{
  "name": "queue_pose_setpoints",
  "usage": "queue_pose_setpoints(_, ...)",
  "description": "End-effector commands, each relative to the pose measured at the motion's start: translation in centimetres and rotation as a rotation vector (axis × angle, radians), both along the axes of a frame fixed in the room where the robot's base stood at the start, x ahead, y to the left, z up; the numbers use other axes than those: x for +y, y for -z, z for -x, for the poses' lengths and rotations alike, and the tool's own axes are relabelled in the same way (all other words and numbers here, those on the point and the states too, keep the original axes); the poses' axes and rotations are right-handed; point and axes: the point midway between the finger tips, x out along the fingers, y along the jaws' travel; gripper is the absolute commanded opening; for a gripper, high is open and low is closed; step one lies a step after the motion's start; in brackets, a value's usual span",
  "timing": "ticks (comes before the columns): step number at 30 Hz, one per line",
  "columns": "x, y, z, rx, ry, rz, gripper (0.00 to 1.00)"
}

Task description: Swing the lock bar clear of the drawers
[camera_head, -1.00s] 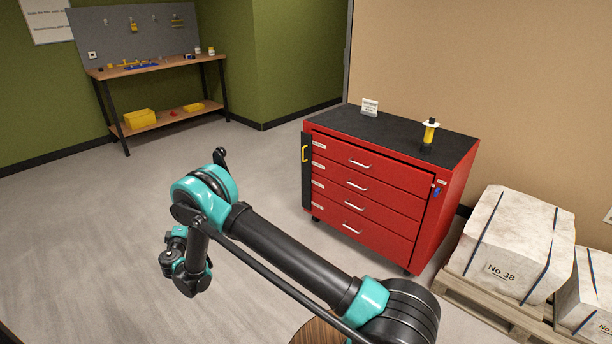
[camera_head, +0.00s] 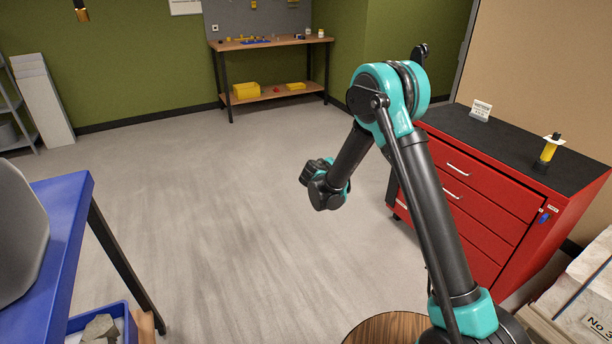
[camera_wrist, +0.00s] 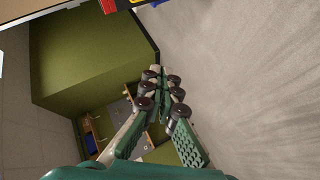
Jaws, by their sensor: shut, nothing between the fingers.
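The red drawer cabinet (camera_head: 485,205) stands at the right in the head view, its drawers shut and its left front partly hidden behind my arm. A dark strip of the lock bar (camera_head: 391,188) shows at the cabinet's left front edge; the rest of it, with its yellow handle, is hidden by my arm. In the wrist view, a red patch and a yellow piece at the top edge may be the cabinet and handle, but I cannot tell. My gripper (camera_wrist: 160,73) is shut and empty, apart from the cabinet; its fingers are not clear in the head view.
A yellow-and-black tool (camera_head: 548,152) and a small sign (camera_head: 481,110) stand on the cabinet top. A pale block (camera_head: 590,290) is at the lower right. A blue table (camera_head: 75,215) stands at the left, a workbench (camera_head: 270,42) at the back. The middle floor is clear.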

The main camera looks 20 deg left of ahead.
Motion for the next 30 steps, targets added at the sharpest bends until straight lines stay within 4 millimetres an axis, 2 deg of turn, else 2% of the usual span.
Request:
queue_pose_setpoints(1, -3.1, -1.1, 0.5, 0.032, 0.039, -0.026, 0.00)
queue_pose_setpoints(6, -11.6, -3.5, 3.4, 0.142, 0.152, -0.121, 0.00)
queue_pose_setpoints(11, -18.7, -4.9, 7.8, 0.240, 0.252, -0.219, 0.00)
queue_pose_setpoints(15, -23.9, -5.6, 12.7, 0.320, 0.332, -0.312, 0.00)
queue_pose_setpoints(21, -29.5, -5.6, 20.9, 0.423, 0.437, -0.458, 0.00)
queue_pose_setpoints(24, -31.3, -5.1, 25.2, 0.471, 0.482, -0.535, 0.00)
queue_pose_setpoints(30, -33.2, -3.6, 33.6, 0.551, 0.556, -0.692, 0.00)
